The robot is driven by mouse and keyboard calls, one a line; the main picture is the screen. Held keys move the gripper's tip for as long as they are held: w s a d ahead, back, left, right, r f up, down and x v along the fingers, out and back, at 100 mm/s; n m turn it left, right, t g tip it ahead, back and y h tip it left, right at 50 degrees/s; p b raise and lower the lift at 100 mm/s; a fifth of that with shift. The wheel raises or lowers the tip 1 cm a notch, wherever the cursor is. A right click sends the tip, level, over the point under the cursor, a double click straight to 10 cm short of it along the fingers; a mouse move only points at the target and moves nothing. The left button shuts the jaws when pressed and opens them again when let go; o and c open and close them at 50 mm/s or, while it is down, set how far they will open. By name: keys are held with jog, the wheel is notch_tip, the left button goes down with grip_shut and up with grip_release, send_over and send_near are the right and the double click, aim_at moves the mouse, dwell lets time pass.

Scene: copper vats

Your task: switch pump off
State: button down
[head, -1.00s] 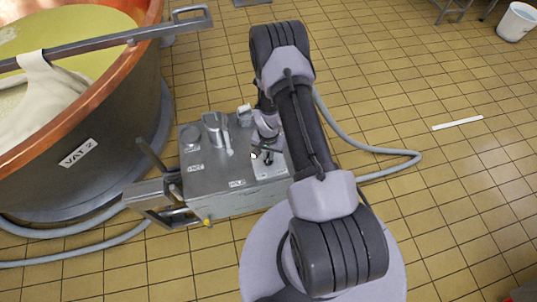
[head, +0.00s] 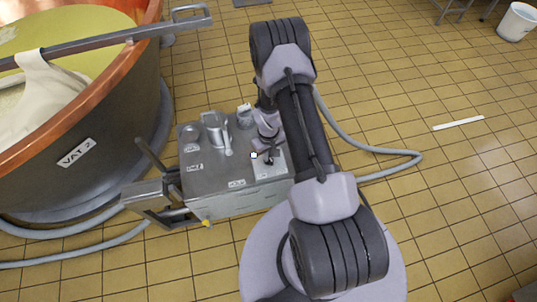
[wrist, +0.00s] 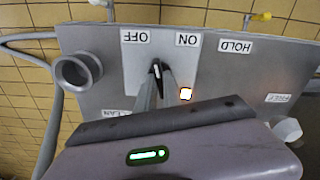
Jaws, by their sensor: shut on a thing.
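The grey pump unit (head: 205,178) stands on the floor beside the vat, with labels and fittings on its top. In the wrist view, its switch panel carries an OFF label (wrist: 135,36) and an ON label (wrist: 188,40). The switch handle (wrist: 156,68) is a small dark piece with a pale mark, lying between the two labels. A lit lamp (wrist: 185,93) glows just right of the fingers. In the head view, my gripper (head: 263,156) is over the panel at the unit's right end.
An open round pipe (wrist: 78,72) rises at the panel's left. Copper vat 2 (head: 130,65) stands left of the unit. A grey hose (head: 395,153) curves over the tiles at right. The floor farther right is mostly clear.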

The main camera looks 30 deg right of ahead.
jog(key=shift+n, duration=1.5)
jog(key=c, duration=1.5)
grip_release()
notch_tip(320, 180, up, 17)
jog(key=p, duration=0.6)
jog(key=shift+r, duration=0.2)
